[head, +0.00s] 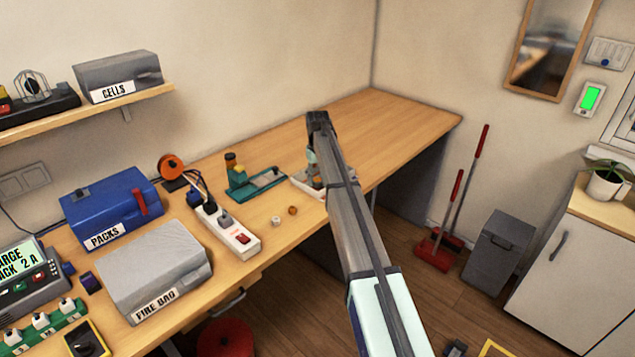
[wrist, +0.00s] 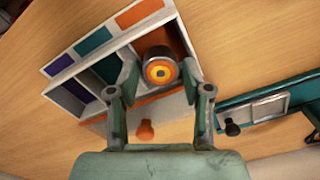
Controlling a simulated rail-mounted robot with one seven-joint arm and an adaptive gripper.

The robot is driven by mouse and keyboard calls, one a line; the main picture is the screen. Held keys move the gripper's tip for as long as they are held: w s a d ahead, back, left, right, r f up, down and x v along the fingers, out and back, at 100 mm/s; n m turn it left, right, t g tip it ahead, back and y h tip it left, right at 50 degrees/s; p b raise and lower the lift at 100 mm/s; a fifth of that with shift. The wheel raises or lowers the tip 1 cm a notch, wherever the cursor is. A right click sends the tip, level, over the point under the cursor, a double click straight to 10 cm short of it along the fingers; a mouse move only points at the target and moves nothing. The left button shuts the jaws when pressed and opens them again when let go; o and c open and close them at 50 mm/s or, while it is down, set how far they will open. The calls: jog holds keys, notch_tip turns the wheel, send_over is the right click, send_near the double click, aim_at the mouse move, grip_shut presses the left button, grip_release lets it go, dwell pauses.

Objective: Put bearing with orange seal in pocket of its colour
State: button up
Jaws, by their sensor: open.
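The bearing with the orange seal (wrist: 160,69) is a dark ring with an orange face, between the fingertips of my gripper (wrist: 160,80) in the wrist view. It is over or in the orange-floored pocket (wrist: 177,40) of a pale tray (wrist: 57,66); I cannot tell whether it rests on the floor. The fingers are open, one on each side of it. In the head view my gripper (head: 318,122) is above the bench's far part, and my arm partly hides the tray (head: 303,184).
The tray also has teal and purple pockets with coloured patches. A teal fixture (head: 262,184) is left of it. A small white piece (head: 277,221) and an orange-brown piece (head: 292,210) lie near a power strip (head: 229,232). The bench's far right is clear.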

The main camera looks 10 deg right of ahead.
aim_at(318, 180)
notch_tip(318, 180, up, 12)
jog(key=b, duration=0.2)
jog(key=shift+s+f, duration=0.2)
dwell(0.8)
